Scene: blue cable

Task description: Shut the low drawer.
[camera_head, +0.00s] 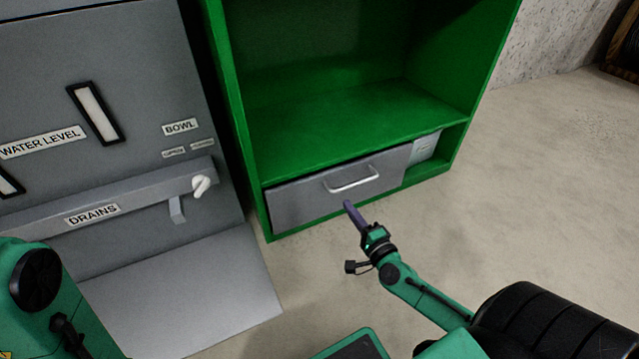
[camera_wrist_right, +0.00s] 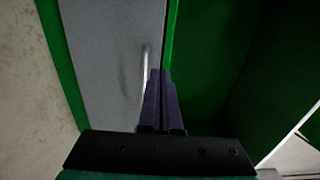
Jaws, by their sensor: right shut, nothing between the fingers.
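The low drawer (camera_head: 305,200) has a grey front and sits at the bottom of the green cabinet; it looks flush or nearly flush with the frame. Its silver bar handle (camera_head: 351,180) is at the upper middle of the front. My right gripper (camera_head: 348,204) is shut and empty, its dark fingers pointing at the drawer just below the handle. In the right wrist view the shut fingers (camera_wrist_right: 160,74) appear beside the handle (camera_wrist_right: 146,72), over the grey front (camera_wrist_right: 105,60); I cannot tell if they touch. My left gripper is out of view.
The green cabinet (camera_head: 345,125) has an empty shelf above the drawer. A pale vented box (camera_head: 424,147) sits in the opening right of the drawer. A grey machine with labels (camera_head: 110,120) stands at left. The concrete floor (camera_head: 540,190) at right is clear.

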